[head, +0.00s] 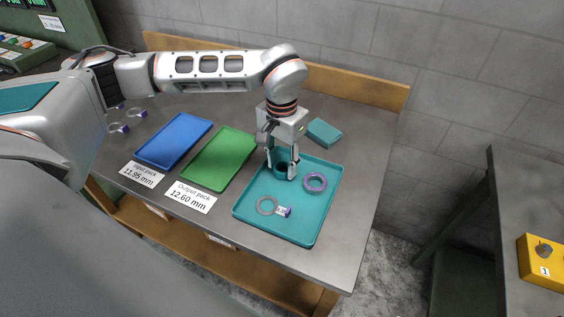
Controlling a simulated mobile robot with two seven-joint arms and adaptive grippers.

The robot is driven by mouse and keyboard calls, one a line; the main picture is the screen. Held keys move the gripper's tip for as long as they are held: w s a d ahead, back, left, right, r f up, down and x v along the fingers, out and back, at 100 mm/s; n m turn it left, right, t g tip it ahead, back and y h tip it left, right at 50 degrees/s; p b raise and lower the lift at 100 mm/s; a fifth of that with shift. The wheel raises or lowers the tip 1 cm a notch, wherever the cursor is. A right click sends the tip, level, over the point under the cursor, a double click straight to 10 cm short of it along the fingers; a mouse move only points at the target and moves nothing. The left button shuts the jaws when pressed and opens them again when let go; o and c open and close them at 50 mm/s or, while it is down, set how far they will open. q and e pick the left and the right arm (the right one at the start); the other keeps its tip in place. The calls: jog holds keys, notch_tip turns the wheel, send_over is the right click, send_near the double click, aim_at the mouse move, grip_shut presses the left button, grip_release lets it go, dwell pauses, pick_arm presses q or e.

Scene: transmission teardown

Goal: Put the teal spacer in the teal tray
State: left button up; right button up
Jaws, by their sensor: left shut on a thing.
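The teal tray (316,233) lies at the right end of the workbench. My left gripper (282,172) points down over the tray's upper left part. It is shut on the teal spacer (281,168), a ring whose dark opening shows between the fingers. The spacer is inside the tray's outline; I cannot tell whether it touches the tray floor. A purple ring (315,183), a thin grey ring (266,206) and a small ring with a white tag (284,212) lie in the tray. My right gripper is not in view.
A green tray (221,158) and a blue tray (174,140) lie left of the teal tray, with white labels (190,197) in front. A teal block (324,132) sits behind the teal tray. Several purple rings (119,128) lie at the far left. A wooden backboard (370,87) closes the rear.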

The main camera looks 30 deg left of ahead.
pick_arm(q)
jog(key=shift+f, duration=0.1)
jog(key=o, duration=1.2)
notch_tip(320, 180, up, 12)
jog(key=shift+r, duration=0.15)
jog(key=shift+s, duration=0.1)
